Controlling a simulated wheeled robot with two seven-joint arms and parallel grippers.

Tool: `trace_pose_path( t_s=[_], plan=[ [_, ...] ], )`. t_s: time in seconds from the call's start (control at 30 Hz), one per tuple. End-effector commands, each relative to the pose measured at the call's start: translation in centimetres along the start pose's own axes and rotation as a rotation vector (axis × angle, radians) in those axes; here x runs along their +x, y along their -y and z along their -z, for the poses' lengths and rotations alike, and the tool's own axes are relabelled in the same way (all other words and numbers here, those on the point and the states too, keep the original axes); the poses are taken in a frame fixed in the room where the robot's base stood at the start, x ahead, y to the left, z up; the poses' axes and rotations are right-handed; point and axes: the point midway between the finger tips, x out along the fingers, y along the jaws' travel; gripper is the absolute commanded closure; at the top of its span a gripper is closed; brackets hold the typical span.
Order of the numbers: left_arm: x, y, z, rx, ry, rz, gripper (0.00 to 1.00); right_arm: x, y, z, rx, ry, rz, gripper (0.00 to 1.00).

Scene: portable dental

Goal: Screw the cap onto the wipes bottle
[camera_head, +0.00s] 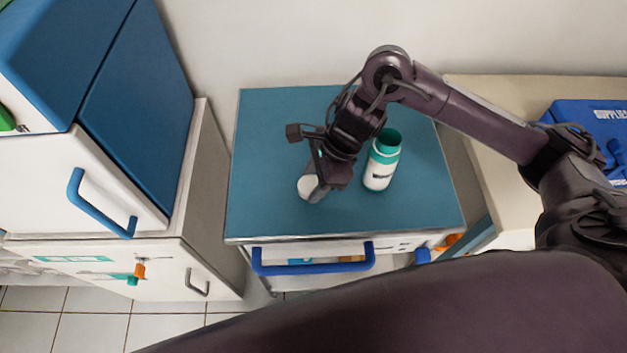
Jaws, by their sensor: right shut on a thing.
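I cannot tell whether the cap touches the cart top. My left gripper is not in view.
A white cabinet with a blue handle (100,205) stands at the left. A blue supplies box (590,125) lies on a beige counter (500,100) at the right. The cart top's left side and front right are clear. The cart has a blue drawer handle (313,268).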

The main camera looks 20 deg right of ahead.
Motion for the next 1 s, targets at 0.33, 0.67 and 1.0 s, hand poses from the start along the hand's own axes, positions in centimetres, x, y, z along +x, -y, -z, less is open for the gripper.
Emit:
trace_pose_path(
  t_s=[0.33, 0.67, 1.0],
  plan=[
    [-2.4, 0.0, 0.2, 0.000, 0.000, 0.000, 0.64, -8.0, 0.2, -3.2, -0.005, -0.003, 0.010, 0.77],
    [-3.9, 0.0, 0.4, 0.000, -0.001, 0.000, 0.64, -14.8, 0.1, -6.1, -0.002, -0.002, 0.005, 0.77],
    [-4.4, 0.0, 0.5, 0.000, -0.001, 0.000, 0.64, -17.4, 0.0, -7.2, 0.001, -0.002, -0.001, 0.77]
  ],
)
